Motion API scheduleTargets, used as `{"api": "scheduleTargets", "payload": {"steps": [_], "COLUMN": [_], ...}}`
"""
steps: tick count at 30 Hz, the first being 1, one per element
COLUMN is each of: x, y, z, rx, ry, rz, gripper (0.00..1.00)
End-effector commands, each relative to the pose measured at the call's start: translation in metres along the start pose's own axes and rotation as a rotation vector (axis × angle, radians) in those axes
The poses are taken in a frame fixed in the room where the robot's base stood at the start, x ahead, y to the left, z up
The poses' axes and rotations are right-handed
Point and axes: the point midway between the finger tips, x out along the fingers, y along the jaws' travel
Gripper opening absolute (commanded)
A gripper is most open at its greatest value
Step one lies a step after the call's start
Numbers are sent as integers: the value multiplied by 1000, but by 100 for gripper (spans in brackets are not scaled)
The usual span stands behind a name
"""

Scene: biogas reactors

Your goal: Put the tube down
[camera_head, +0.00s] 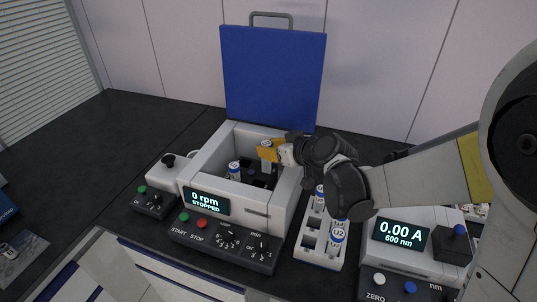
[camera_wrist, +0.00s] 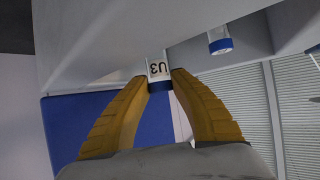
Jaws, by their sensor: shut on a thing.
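My gripper (camera_head: 270,153) has yellow fingers shut on a tube over the open centrifuge chamber. The wrist view shows my gripper (camera_wrist: 160,80) pinching this tube (camera_wrist: 157,69), marked U3, near its blue end. In the head view the held tube (camera_head: 266,166) is upright, and its lower end is inside or just above the chamber; I cannot tell if it is seated. The centrifuge (camera_head: 283,206) has its blue lid (camera_head: 272,75) raised, and its display reads 0 rpm, STOPPED. Another tube (camera_head: 234,170) stands in the chamber at left; a blue-ended tube (camera_wrist: 220,43) shows in the wrist view.
A white rack (camera_head: 318,259) with several tubes, one marked U2 (camera_head: 337,237), stands right of the centrifuge, below my arm. A photometer (camera_head: 408,255) reading 0.00 A is farther right. A small box with a black knob (camera_head: 169,161) is at left.

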Motion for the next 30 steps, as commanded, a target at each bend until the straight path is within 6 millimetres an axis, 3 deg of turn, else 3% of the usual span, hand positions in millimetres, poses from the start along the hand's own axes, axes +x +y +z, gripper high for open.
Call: {"api": "scheduleTargets", "payload": {"steps": [3, 24, 25, 26, 27, 30], "x": [7, 12, 11, 11, 11, 11], "y": [0, 0, 0, 0, 0, 0], "z": [12, 21, 21, 21, 21, 21], "rx": [0, 0, 0, 0, 0, 0], "ry": [0, 0, 0, 0, 0, 0], "rz": [0, 0, 0, 0, 0, 0], "gripper": [0, 0, 30, 40, 46, 46]}}
